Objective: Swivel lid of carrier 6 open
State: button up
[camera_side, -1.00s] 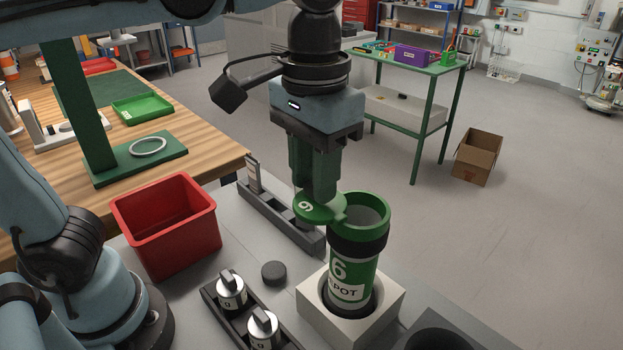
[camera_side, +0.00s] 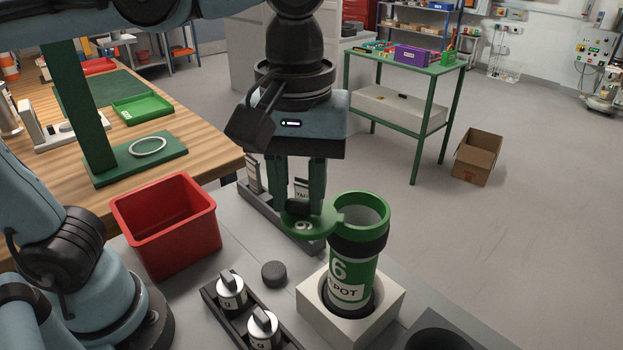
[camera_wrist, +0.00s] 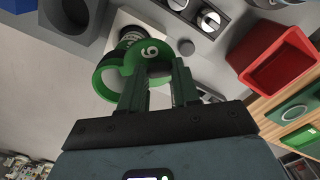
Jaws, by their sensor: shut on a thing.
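Carrier 6 (camera_side: 349,285) is a green tube with a black collar, a white "6" and a label ending in "POT". It stands upright in a pale square block (camera_side: 370,318). Its green lid (camera_side: 326,224) is swung out to the left of the mouth on its pivot, and the open rim (camera_side: 362,198) shows. My gripper (camera_side: 302,212) points down and is shut on the lid, with a green finger on either side. In the wrist view the lid, marked 6, (camera_wrist: 150,50) sits between the fingers beside the carrier's mouth.
A red bin (camera_side: 172,262) stands left of the carrier. A dark rack (camera_side: 262,205) stands behind my gripper. A dark round socket (camera_side: 437,340) is at lower right.

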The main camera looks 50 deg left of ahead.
aim_at(298, 200)
dwell(0.4)
jog(key=o, duration=1.1)
jog(key=shift+c, duration=0.2)
jog(key=shift+r, duration=0.1)
notch_tip(298, 200, up, 12)
jog(key=w+a+f+m+t, duration=0.2)
jog(key=a+f+m+t, duration=0.1)
jog(key=a+f, duration=0.5)
jog(key=w+a+f+m+t, duration=0.3)
jog(key=a+f, duration=0.5)
jog(key=f, duration=0.6)
jog(key=shift+w+a+f+m+t, duration=0.15)
jog(key=shift+w+f+m+t, duration=0.2)
jog(key=shift+m+t, duration=0.45)
